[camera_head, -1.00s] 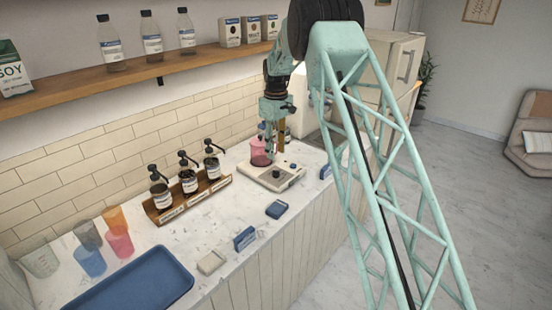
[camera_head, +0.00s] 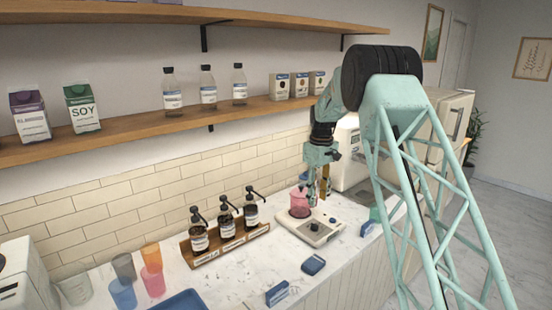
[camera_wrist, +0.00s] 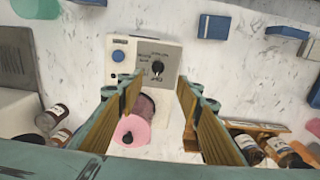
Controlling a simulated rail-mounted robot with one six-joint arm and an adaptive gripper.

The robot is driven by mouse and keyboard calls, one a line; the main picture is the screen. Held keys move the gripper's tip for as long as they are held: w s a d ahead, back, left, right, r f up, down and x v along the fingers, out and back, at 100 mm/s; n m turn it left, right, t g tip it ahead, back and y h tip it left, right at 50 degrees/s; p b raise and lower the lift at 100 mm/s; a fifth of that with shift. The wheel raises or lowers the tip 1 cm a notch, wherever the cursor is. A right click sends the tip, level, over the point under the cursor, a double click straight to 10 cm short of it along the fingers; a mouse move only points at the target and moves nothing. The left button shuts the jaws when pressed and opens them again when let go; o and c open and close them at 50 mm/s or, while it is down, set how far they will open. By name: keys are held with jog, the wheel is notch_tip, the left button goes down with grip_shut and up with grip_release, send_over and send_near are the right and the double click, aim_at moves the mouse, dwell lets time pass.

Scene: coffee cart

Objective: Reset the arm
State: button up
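My gripper (camera_head: 318,190) hangs over the white device with knobs (camera_head: 312,230) on the counter. In the wrist view my gripper (camera_wrist: 158,95) has its two fingers well apart with nothing held between them. My fingers appear above the cup and device; exact clearance is unclear.
A wooden rack (camera_head: 228,246) of several pump bottles stands left of the device. Coloured cups (camera_head: 152,258) and a blue tray (camera_head: 183,303) are further left. A dark blue box (camera_head: 313,265) lies in front. A shelf (camera_head: 130,129) runs above; a white machine (camera_head: 349,150) stands behind my arm.

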jog(key=s+r+m+t+b, duration=0.1)
jog(key=s+r+m+b, duration=0.1)
jog(key=s+r, duration=1.2)
jog(key=s+r+m+t+b, duration=0.1)
jog(key=s+r+m+b, duration=0.1)
jog(key=s+r, duration=1.25)
jog(key=s+f+m+t+b, duration=0.1)
jog(key=s+f+m+b, duration=0.15)
jog(key=s, duration=2.15)
jog(key=s+f, duration=0.4)
jog(key=s, duration=0.5)
jog(key=s+f+m+t, duration=0.1)
jog(key=s+f, duration=0.3)
jog(key=s, duration=0.6)
jog(key=shift+s+b, duration=0.2)
jog(key=shift+b, duration=0.25)
jog(key=shift+o, duration=0.4)
jog(key=shift+w+r, duration=0.1)
jog(key=shift+r, duration=0.05)
